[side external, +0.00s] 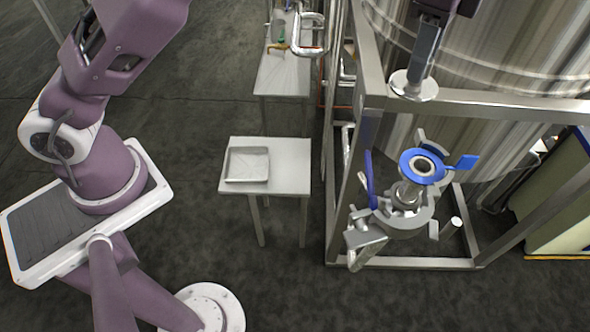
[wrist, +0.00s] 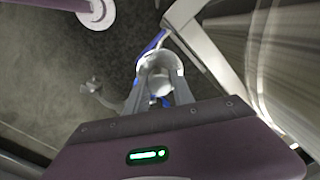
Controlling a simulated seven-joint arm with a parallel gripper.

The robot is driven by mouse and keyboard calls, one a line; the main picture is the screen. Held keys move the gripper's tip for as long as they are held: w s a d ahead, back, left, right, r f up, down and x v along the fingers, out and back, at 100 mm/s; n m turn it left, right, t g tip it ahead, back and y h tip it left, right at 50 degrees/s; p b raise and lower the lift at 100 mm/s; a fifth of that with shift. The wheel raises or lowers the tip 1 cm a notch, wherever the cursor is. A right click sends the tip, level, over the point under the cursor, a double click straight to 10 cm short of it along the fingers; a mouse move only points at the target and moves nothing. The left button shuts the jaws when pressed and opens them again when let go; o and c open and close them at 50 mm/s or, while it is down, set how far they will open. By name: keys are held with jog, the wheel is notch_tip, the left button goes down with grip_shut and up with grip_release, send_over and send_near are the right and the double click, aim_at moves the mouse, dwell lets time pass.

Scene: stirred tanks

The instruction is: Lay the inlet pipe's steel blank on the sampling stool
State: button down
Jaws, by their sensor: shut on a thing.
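My gripper (side external: 417,72) is shut on the steel blank (side external: 413,88), a round pale disc held flat at the fingertips. It hangs in the air above the inlet pipe (side external: 408,193), clear of it. The pipe's open top has a blue ring (side external: 422,155) around it. In the wrist view the blank (wrist: 160,66) shows between the fingers of my gripper (wrist: 159,88), which hide part of it; bits of blue show behind. The sampling stool (side external: 290,180) stands left of the pipe, a light square-topped table with a shallow steel tray (side external: 248,164) on it.
The steel frame (side external: 480,108) surrounds the pipe, with a large tank (side external: 490,60) behind. A hinged clamp (side external: 374,238) sits low on the pipe. A longer table (side external: 283,72) with small items stands behind the stool. The stool top right of the tray is bare.

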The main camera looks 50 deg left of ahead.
jog(key=a+f+n, duration=0.3)
jog(key=a+n, duration=0.1)
jog(key=a, duration=0.4)
jog(key=s+a+f+n, duration=0.1)
jog(key=a+f+n, duration=0.15)
jog(key=a, duration=0.45)
jog(key=a+f+n, duration=0.2)
jog(key=a+n, duration=0.3)
jog(key=a, duration=0.3)
jog(key=w+a+f, duration=0.2)
jog(key=w+f, duration=0.1)
jog(key=f, duration=0.7)
jog(key=w+a+f, duration=0.2)
jog(key=a+f, duration=0.1)
jog(key=f, duration=0.8)
jog(key=s+a+f, duration=0.1)
jog(key=f, duration=0.8)
jog(key=s+a+f+n, duration=0.1)
jog(key=a+f, duration=0.1)
jog(key=f, duration=0.8)
jog(key=s+a+f+n, duration=0.1)
jog(key=f, duration=0.9)
jog(key=shift+s+a, duration=0.2)
jog(key=shift+s, duration=0.15)
jog(key=shift+f, duration=0.1)
jog(key=c, duration=1.1)
grip_release()
